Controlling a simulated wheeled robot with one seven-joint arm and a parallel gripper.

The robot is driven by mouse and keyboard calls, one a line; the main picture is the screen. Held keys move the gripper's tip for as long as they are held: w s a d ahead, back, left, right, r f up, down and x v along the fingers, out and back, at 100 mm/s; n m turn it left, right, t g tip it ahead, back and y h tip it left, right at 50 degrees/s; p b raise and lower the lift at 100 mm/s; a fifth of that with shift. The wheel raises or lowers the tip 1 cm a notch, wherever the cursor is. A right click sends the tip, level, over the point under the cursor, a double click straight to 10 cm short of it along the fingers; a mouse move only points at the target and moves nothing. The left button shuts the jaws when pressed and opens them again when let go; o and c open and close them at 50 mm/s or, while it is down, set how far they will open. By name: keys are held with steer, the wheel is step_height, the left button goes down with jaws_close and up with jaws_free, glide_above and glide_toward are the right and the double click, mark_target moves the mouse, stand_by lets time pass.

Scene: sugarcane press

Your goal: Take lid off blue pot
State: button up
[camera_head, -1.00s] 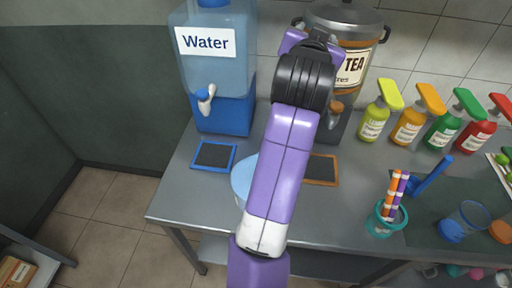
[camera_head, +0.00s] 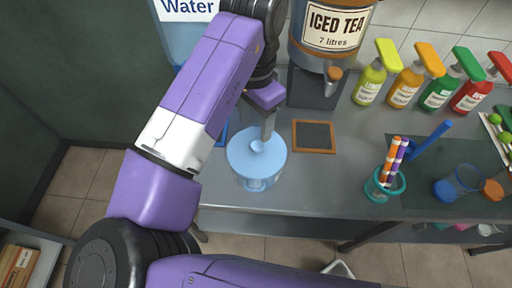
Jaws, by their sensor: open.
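The blue pot (camera_head: 257,182) stands upright on the grey table near its front edge. Its light blue lid (camera_head: 243,157) with a round knob (camera_head: 257,147) sits on top of it. My gripper (camera_head: 268,133) is just above and behind the knob, pointing down, with its fingers seen nearly edge-on. It is open. I cannot tell whether a finger touches the knob. My arm covers the area to the left of the pot.
An iced tea dispenser (camera_head: 330,45) and a water dispenser (camera_head: 175,38) stand behind. An orange-framed slate (camera_head: 314,136) lies right of the pot. A teal cup (camera_head: 384,188) with striped straws, several pump bottles (camera_head: 405,88) and a blue cup (camera_head: 458,186) stand further right.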

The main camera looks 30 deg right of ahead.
mark_target(257, 144)
steer(key=shift+s+f+p, duration=0.2)
steer(key=shift+f+p, duration=0.05)
steer(key=shift+f, duration=1.45)
steer(key=shift+s+f+p, duration=0.15)
steer(key=shift+f+p, duration=0.05)
steer(key=shift+f, duration=1.5)
jaws_close()
